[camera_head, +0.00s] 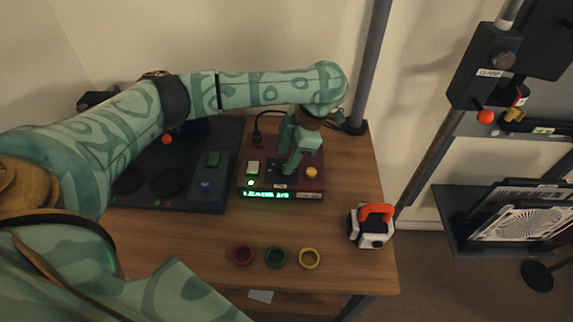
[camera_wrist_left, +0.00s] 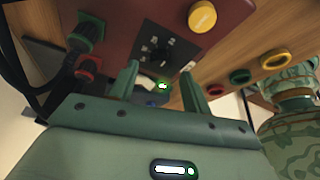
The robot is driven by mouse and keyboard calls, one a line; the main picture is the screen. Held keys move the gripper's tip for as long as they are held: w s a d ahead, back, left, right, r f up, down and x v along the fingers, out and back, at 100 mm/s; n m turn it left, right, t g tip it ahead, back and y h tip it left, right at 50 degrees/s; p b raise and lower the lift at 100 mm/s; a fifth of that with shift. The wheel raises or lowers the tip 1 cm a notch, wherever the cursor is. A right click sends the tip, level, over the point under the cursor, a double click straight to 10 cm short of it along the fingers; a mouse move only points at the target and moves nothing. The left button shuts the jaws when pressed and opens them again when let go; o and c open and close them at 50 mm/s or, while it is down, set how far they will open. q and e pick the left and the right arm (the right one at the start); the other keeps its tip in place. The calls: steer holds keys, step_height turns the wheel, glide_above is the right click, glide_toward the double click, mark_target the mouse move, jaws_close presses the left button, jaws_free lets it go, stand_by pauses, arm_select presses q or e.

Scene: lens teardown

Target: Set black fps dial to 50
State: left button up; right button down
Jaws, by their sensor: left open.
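The dark red box (camera_head: 315,188) stands on the wooden table, with a lit green display along its front edge. The black fps dial (camera_wrist_left: 168,48) appears as a black plate with small white marks on the box's top, and its setting is too small to read. In the head view my left gripper (camera_head: 289,168) points down over the middle of the box and covers most of the dial. In the left wrist view the fingers of this gripper (camera_wrist_left: 160,84) are apart, with the dial beyond their tips. I cannot tell whether they touch it. My right gripper is not in view.
A yellow button (camera_head: 311,172) and a pale switch (camera_head: 253,167) flank the dial. A dark panel (camera_head: 217,193) stands left of the box. Red, green and yellow rings (camera_head: 309,259) lie in front. A white-and-orange device (camera_head: 371,226) is at the right table edge.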

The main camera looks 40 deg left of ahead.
mark_target(282, 168)
arm_select(q)
steer(key=shift+x, duration=0.75)
steer(key=shift+s+a+f+b, duration=0.1)
steer(key=shift+a+f+b, duration=0.1)
steer(key=shift+f+b, duration=0.2)
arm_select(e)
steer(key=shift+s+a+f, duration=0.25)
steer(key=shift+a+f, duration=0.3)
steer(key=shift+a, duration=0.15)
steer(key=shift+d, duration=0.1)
arm_select(q)
steer(key=c, duration=1)
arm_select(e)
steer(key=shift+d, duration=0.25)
arm_select(q)
steer(key=shift+r, duration=0.1)
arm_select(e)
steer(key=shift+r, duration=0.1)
